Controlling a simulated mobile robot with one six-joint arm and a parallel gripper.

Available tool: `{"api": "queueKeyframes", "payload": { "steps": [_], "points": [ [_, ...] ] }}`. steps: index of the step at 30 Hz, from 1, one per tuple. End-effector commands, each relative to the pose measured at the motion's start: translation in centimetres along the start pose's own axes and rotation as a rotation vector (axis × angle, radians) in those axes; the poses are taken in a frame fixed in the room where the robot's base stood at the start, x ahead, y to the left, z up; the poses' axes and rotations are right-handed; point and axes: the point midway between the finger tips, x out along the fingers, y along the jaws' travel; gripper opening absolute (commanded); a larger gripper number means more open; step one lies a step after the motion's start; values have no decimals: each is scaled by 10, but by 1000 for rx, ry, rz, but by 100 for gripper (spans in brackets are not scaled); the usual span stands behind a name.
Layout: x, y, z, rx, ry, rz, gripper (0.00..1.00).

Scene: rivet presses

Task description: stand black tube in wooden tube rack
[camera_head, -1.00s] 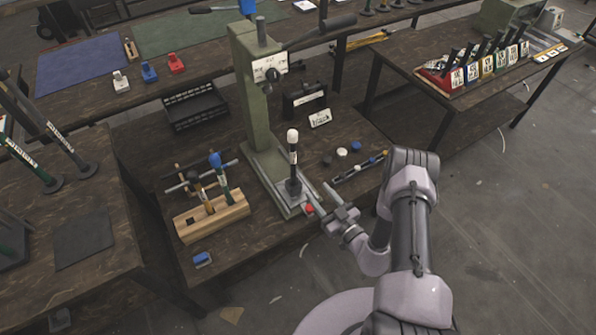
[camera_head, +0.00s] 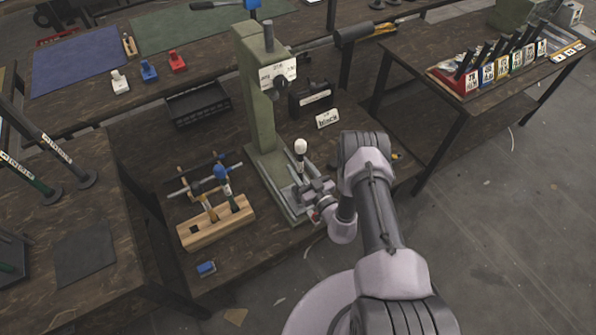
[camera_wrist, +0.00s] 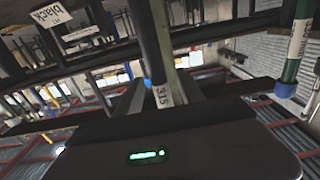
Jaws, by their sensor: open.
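The black tube (camera_head: 301,164), with a white cap, stands upright on the base of the green press (camera_head: 262,120). My gripper (camera_head: 312,189) is open at the tube's lower part, its jaws close to or around it; exact contact is hidden. The wooden tube rack (camera_head: 215,232) is on the same table, left of the press.
A small blue block (camera_head: 206,267) lies in front of the rack. A black tray (camera_head: 198,104) and a "black" sign (camera_head: 327,118) are behind. A side table (camera_head: 480,100) at right carries several labelled holders.

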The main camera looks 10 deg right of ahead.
Motion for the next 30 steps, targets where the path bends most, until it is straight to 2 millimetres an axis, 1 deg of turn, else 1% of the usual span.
{"api": "queueKeyframes", "payload": {
  "steps": [3,5,6,8,10,30],
  "points": [
    [0,0,0,0,-1,0,45],
    [0,0,0,0,-1,0,34],
    [0,0,0,0,-1,-1,26],
    [0,0,0,0,0,-1,14],
    [0,0,0,-1,-1,-1,0],
    [0,0,0,-1,0,-1,0]
  ]
}}
